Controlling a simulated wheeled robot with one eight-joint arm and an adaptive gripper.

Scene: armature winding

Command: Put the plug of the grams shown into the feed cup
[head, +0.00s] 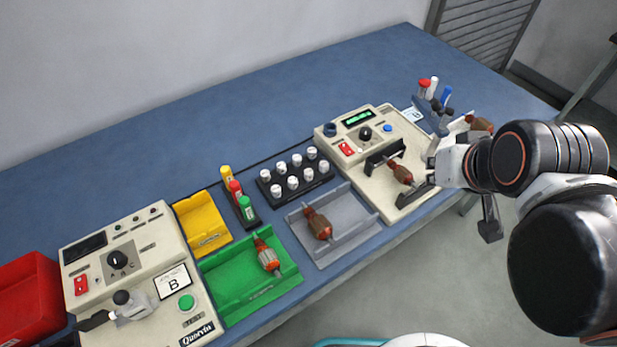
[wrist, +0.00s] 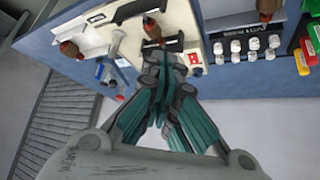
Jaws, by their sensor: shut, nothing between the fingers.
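Several white plugs (head: 293,174) stand in a black rack in the middle of the bench. They also show in the wrist view (wrist: 235,46). A small dark blue cup (head: 330,129), which looks like the feed cup, sits at the back left corner of the beige machine (head: 405,211). The machine's green display (head: 358,117) is lit, but its digits are too small to read. My gripper (wrist: 164,78) is shut and empty, its teal fingers together by the machine's front edge. In the head view it is right of the rack, partly hidden by my arm.
Grey (head: 350,243) and green (head: 235,285) trays each hold an armature. Colored bottles (head: 236,192) stand left of the rack. A second machine (head: 150,250) is at left. The back of the bench is clear.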

